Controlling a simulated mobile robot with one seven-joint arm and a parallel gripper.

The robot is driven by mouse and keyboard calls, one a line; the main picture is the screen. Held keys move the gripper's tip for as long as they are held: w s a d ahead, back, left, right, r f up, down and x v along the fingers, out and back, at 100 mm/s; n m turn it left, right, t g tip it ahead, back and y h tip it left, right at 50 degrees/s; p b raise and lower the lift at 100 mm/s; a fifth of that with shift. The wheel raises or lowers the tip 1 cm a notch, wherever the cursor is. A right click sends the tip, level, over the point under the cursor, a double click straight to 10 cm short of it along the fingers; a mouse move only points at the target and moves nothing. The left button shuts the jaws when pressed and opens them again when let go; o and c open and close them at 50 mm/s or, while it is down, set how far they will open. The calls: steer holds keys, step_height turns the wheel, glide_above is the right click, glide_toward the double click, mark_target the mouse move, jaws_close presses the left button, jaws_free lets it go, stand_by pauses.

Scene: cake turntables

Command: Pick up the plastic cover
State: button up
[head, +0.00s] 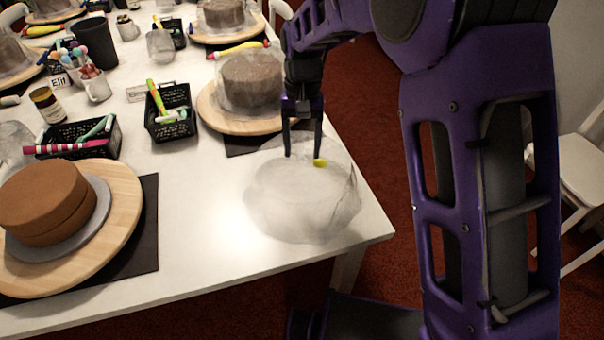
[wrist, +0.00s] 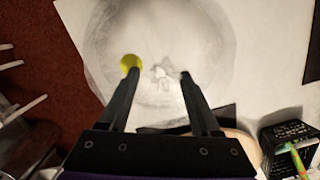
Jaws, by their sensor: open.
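The plastic cover (head: 302,200) is a cloudy, see-through, crumpled round sheet near the table's front right corner. In the wrist view the plastic cover (wrist: 205,55) spreads out beyond my fingers, with a bunched whitish spot between the fingertips. My gripper (head: 303,158) is open with its fingers pointing down at the cover's far edge. In the wrist view my gripper (wrist: 157,72) shows its two fingers apart with nothing solid between them. A small yellow thing (head: 320,163) shows by one fingertip. I cannot tell whether the fingertips touch the cover.
The white table (head: 205,235) has free room left of the cover. A cake under plastic on a wooden turntable (head: 215,112) stands behind my gripper. A bare brown cake (head: 45,200) stands at left. A black basket (head: 170,127) holds tools. White chairs stand at right.

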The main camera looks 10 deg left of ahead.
steer(key=shift+f, duration=0.1)
steer(key=shift+c, duration=0.2)
jaws_close()
stand_by(1.2)
